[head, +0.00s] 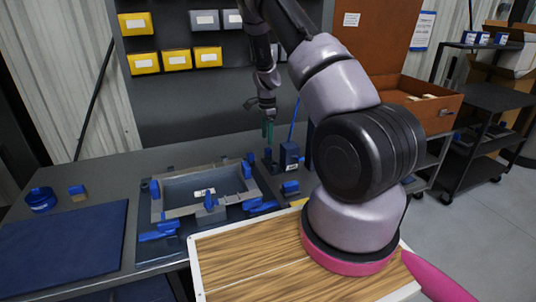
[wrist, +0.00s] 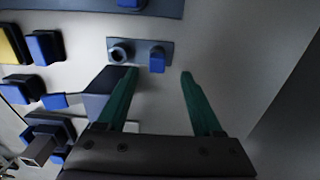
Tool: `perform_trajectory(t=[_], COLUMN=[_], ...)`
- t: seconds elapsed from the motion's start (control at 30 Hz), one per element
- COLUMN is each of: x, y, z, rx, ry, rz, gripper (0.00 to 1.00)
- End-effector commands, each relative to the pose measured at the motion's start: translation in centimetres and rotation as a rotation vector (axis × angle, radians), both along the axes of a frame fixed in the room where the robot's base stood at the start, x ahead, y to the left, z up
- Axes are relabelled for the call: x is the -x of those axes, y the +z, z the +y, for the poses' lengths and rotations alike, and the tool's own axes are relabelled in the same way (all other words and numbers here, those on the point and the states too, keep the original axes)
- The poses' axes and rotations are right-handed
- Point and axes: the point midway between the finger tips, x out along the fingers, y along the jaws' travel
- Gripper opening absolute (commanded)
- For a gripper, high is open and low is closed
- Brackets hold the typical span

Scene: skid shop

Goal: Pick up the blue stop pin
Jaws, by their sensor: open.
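My gripper (head: 268,132) has teal fingers and hangs fingers-down above the back right of the fixture area in the head view. In the wrist view my gripper (wrist: 159,73) is open, with a wide empty gap between its fingertips. A small blue peg (wrist: 157,62), which looks like the blue stop pin, stands on a grey-blue plate (wrist: 139,43). It lines up with the gap, beyond the fingertips, and nothing grips it. A dark round ring or socket (wrist: 120,53) is beside it on the same plate.
A grey fixture frame (head: 178,208) with several blue clamps stands on the bench left of my gripper. A blue mat (head: 62,245) lies at left.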

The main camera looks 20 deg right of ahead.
Motion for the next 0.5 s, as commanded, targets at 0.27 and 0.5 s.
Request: perform_trajectory(t=[0.27, 0.5], x=[0.5, 0.4], y=[-3.8, -5.0], z=[-0.3, -0.3], rx=[0.000, 0.000], ry=[0.000, 0.001], rz=[0.004, 0.000], gripper=[0.68, 0.68])
